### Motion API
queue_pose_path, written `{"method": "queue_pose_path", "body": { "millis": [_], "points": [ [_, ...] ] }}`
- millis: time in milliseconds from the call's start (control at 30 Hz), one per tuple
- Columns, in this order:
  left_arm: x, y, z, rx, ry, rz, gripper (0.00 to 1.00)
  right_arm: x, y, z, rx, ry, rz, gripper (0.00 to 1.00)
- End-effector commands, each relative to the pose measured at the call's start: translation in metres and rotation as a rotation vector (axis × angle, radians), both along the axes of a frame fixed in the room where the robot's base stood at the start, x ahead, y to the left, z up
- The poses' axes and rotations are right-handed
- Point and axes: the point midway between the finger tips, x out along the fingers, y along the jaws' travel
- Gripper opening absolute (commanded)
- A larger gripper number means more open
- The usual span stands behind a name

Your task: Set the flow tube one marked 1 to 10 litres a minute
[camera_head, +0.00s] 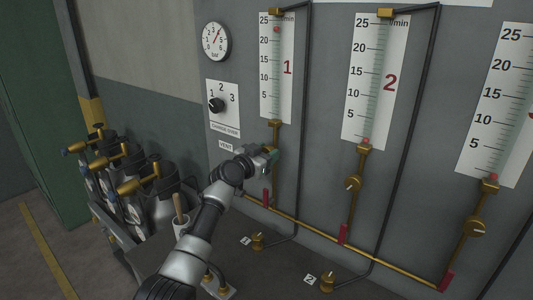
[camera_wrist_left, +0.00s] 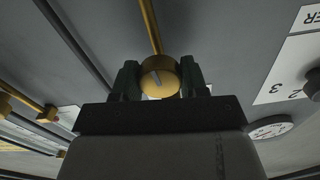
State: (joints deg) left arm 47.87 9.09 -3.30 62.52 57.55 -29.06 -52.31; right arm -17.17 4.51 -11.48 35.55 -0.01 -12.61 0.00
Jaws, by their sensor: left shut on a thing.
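Flow tube one (camera_head: 278,70) is a white scale panel with a red 1 on the wall. Its red float (camera_head: 277,29) stands high, a little above the 20 mark. My left gripper (camera_head: 270,153) is at the valve below this tube and largely covers it in the head view. In the left wrist view the round brass knob (camera_wrist_left: 160,77) sits between the two dark fingers of my left gripper (camera_wrist_left: 160,80), which is shut on it. A pale mark shows on the knob's face. My right gripper is in neither view.
Flow tube two (camera_head: 375,80) and a third tube (camera_head: 500,100) stand to the right, their red floats at the bottom. A changeover dial (camera_head: 216,104) and pressure gauge (camera_head: 216,42) are to the left. Gas cylinders (camera_head: 130,175) stand at left. A brass pipe (camera_head: 315,229) runs below.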

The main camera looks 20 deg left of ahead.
Motion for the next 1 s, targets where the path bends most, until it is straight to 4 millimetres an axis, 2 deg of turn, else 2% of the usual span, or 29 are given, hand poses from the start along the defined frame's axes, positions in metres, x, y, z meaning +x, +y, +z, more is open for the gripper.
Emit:
{"method": "queue_pose_path", "body": {
  "millis": [367, 1000],
  "points": [
    [0.0, 0.0, -0.001, -0.129, 0.046, 0.0, 0.2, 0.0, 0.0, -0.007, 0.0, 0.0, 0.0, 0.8],
    [0.0, 0.001, 0.0, -0.682, 0.247, 0.0, 0.2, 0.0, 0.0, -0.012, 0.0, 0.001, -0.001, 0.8]
  ]
}}
